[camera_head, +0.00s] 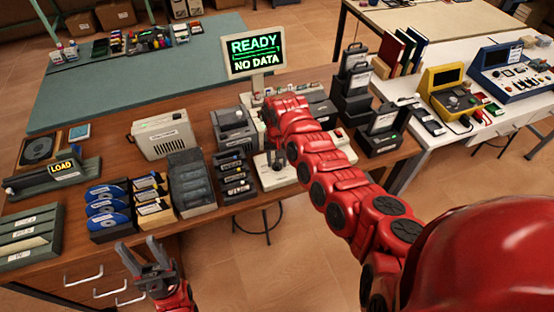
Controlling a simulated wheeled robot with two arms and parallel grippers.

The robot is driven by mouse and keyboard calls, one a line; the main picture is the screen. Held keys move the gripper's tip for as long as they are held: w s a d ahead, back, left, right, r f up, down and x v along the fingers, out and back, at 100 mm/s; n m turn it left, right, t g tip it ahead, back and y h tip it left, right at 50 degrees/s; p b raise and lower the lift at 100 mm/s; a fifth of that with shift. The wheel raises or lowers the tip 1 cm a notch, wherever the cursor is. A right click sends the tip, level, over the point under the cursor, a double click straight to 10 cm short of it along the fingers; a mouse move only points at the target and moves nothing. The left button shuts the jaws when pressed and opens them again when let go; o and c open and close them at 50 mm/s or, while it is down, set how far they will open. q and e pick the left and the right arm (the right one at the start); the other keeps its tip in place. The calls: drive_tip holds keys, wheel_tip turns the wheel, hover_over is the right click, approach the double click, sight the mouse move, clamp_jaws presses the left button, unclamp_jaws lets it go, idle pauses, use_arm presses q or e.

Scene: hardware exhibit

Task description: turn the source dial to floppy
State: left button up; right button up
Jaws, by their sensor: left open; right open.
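A small pale control box (268,182) stands near the front edge of the wooden table, partly behind my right arm. The source dial cannot be made out; no dial or label on this box is readable. My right arm reaches over the table from the right. My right gripper (274,160) points down at the top of the box, its dark fingers apart; whether they touch anything is unclear. My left gripper (143,255) is open and empty in front of the table at the lower left. A monitor (256,58) on the table reads READY, NO DATA.
Left of the box are a black cassette rack (235,176), a grey file box (191,183), blue discs (107,207) and a LOAD unit (52,177). A beige drive (163,134) and grey printer-like device (234,126) stand behind. Black bins (380,130) are at right.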

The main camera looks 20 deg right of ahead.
clamp_jaws()
drive_tip(key=shift+n, duration=0.3)
idle(0.3)
drive_tip(key=n, duration=0.3)
drive_tip(key=shift+s, duration=0.15)
drive_tip(key=n+p, duration=0.1)
drive_tip(key=n, duration=0.3)
drive_tip(key=shift+d, duration=0.1)
drive_tip(key=n, duration=0.3)
drive_tip(key=shift+d+f+n+b, duration=0.1)
drive_tip(key=shift+n+b, duration=0.2)
drive_tip(key=shift+b, duration=0.1)
drive_tip(key=n+b, duration=0.1)
drive_tip(key=n, duration=0.2)
drive_tip(key=shift+n+b, duration=0.3)
drive_tip(key=shift+n, duration=0.5)
drive_tip(key=shift+w, duration=0.2)
